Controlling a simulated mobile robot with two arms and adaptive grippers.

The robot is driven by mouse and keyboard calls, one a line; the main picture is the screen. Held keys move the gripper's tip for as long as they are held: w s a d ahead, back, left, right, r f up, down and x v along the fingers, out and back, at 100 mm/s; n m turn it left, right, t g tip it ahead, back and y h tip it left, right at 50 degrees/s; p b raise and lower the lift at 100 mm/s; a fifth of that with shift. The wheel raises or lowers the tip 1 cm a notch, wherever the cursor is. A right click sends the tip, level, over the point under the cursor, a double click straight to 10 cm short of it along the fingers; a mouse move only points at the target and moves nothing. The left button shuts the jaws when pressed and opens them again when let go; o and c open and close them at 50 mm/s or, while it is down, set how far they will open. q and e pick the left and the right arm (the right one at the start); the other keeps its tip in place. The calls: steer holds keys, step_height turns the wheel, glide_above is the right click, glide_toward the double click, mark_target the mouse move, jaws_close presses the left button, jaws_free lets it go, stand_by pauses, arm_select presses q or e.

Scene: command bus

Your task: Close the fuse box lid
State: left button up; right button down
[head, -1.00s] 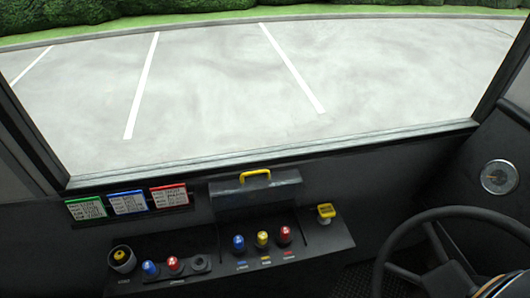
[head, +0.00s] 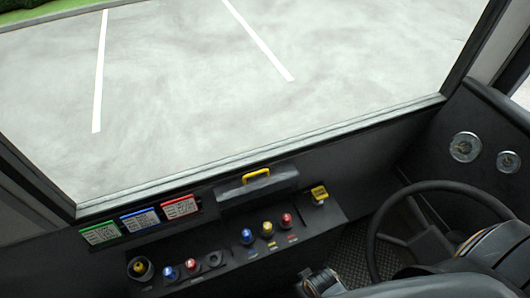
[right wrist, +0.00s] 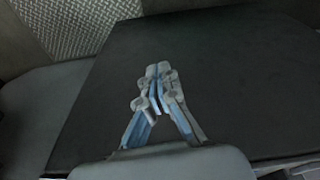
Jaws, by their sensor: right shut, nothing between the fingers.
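The fuse box lid (head: 260,191) is a dark panel with a yellow handle (head: 257,175) on its upper edge. It stands raised behind a row of blue, yellow and red knob-like fuses (head: 267,229), which are uncovered. My right gripper (right wrist: 159,72) is shut and empty in the right wrist view, over a dark flat surface. In the head view, part of my right arm shows at the bottom right, well apart from the lid. My left gripper is not in view.
Left of the fuses are a black-and-yellow knob (head: 140,268) and blue and red buttons (head: 181,269). A yellow switch (head: 319,193) stands right of them. Green, blue and red label cards (head: 140,218) hang above. The steering wheel (head: 372,236) is at the right.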

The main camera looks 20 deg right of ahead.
steer(key=w+r+t+p, duration=0.1)
steer(key=w+r+p, duration=0.2)
steer(key=r, duration=0.8)
steer(key=w+a+r+t+p, duration=0.1)
steer(key=w+r+p, duration=0.25)
steer(key=r, duration=0.75)
steer(key=w+r+t+p, duration=0.1)
steer(key=w+r+p, duration=0.15)
steer(key=r, duration=0.85)
steer(key=m+t+p, duration=0.2)
steer(key=t+p, duration=0.2)
glide_toward(262, 162)
steer(key=x, duration=0.6)
steer(key=shift+f, duration=0.15)
steer(key=shift+f, duration=0.1)
